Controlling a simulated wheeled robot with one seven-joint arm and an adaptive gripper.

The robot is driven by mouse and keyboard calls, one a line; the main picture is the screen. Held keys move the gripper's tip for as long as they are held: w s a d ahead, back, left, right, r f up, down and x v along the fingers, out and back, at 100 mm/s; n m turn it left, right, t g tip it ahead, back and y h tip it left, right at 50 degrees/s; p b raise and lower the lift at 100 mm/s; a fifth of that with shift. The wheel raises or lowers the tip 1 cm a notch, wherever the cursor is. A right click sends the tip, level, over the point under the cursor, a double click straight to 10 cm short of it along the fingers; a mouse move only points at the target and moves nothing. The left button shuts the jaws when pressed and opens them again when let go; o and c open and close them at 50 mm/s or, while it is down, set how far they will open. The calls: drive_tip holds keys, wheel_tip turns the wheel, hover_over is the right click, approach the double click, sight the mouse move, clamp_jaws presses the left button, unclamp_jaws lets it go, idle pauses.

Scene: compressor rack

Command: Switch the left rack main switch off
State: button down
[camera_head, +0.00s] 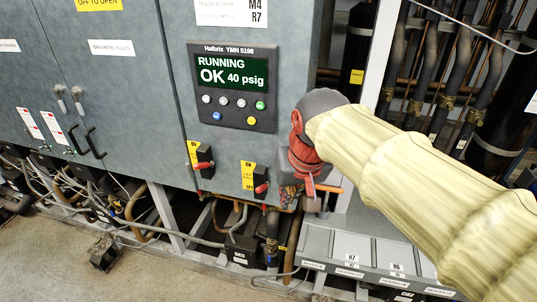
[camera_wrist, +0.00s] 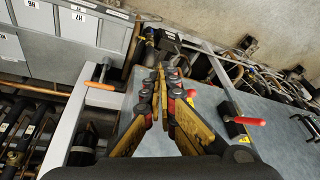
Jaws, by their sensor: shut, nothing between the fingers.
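Two black switches with red handles sit low on the grey cabinet front, each beside a yellow ON/OFF label. The left switch (camera_head: 205,158) stands clear of my gripper, with its red handle near the lower part of its body. In the wrist view it appears to be the switch (camera_wrist: 234,122) with a red handle, right of my fingers. The right switch (camera_head: 261,181) is close to the left of my gripper (camera_head: 310,188). In the wrist view my gripper (camera_wrist: 171,76) is shut and empty, its fingers partly hiding the right switch.
A display panel (camera_head: 235,87) above the switches reads RUNNING, OK, 40 psig. An orange handle (camera_wrist: 100,76) is near my gripper. Grey labelled boxes (camera_head: 352,250) stand at lower right. Pipes and cables run below the cabinet. The cabinet face between the switches is clear.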

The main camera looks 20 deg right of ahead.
drive_tip(key=w+r+m+p, duration=0.3)
drive_tip(key=r+p, duration=0.1)
drive_tip(key=r, duration=0.6)
drive_tip(key=w+d+r+m+g+p, duration=0.1)
drive_tip(key=w+r+m+p, duration=0.2)
drive_tip(key=r, duration=0.8)
drive_tip(key=shift+w+g+p, duration=0.3)
drive_tip(key=shift+w+p, duration=0.45)
drive_tip(key=shift+p, duration=0.05)
drive_tip(key=shift+d, duration=0.15)
hover_over(263, 187)
drive_tip(key=w+d, duration=0.2)
drive_tip(key=d, duration=0.2)
drive_tip(key=s+x, duration=0.2)
drive_tip(key=x, duration=0.7)
drive_tip(key=s+f+x, duration=0.1)
drive_tip(key=s+x, duration=0.1)
drive_tip(key=x, duration=0.8)
drive_tip(key=a+f, duration=0.1)
drive_tip(key=s+a+f+p, duration=0.1)
drive_tip(key=f, duration=0.1)
drive_tip(key=shift+s+a, duration=0.2)
drive_tip(key=shift+f+b, duration=0.2)
drive_tip(key=shift+b, duration=0.2)
